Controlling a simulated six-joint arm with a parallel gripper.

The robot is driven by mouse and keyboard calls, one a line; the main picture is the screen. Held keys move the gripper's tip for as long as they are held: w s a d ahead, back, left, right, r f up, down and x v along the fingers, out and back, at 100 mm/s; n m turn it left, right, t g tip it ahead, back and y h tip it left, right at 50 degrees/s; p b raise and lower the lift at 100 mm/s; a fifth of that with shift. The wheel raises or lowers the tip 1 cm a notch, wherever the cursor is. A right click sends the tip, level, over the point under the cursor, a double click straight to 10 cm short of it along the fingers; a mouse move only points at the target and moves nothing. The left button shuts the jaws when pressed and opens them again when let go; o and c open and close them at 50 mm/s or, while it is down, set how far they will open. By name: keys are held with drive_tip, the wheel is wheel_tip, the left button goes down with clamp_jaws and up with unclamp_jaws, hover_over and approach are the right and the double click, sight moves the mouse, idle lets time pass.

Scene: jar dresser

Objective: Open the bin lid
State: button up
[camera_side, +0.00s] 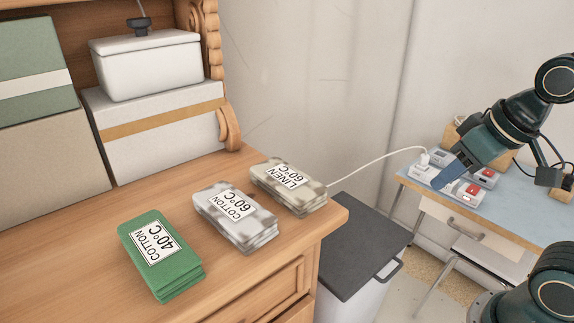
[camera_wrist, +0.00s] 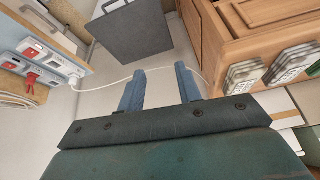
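The bin (camera_side: 335,293) stands on the floor beside the dresser, pale-sided with a flat dark grey lid (camera_side: 360,243). The lid lies shut on top, with a dark loop handle (camera_side: 392,272) at its right edge. In the wrist view the lid (camera_wrist: 133,35) is at the top, its handle (camera_wrist: 113,5) at the upper edge. My gripper (camera_side: 446,177) is to the right of the bin, over or near the small table, apart from the lid. In the wrist view its two blue fingers (camera_wrist: 160,82) are spread with nothing between them. The bin's lower part is hidden.
A wooden dresser (camera_side: 90,235) carries folded cloth stacks: green (camera_side: 160,250), grey (camera_side: 235,215) and beige (camera_side: 288,185). A small blue-topped table (camera_side: 520,210) holds white socket units with red switches (camera_side: 468,190). A white cable (camera_side: 375,160) runs from there to the dresser.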

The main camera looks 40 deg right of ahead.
drive_tip(key=w+d+f+m+g, duration=0.1)
drive_tip(key=w+d+f+m, duration=0.35)
drive_tip(key=w+f, duration=0.2)
drive_tip(key=m+g, duration=0.2)
drive_tip(key=m, duration=0.7)
hover_over(395, 270)
drive_tip(key=a, duration=0.3)
drive_tip(key=s+x, duration=0.2)
drive_tip(key=x, duration=0.7)
drive_tip(key=s+f+x, duration=0.1)
drive_tip(key=s+x, duration=0.1)
drive_tip(key=x, duration=0.8)
drive_tip(key=s+d+f+m, duration=0.2)
drive_tip(key=s+f+m, duration=0.1)
drive_tip(key=f, duration=0.6)
drive_tip(key=shift+d+f, duration=0.25)
drive_tip(key=shift+d, duration=0.05)
drive_tip(key=shift+s+f, duration=0.1)
drive_tip(key=shift+x, duration=6.8)
drive_tip(key=shift+a, duration=0.15)
drive_tip(key=shift+c, duration=0.2)
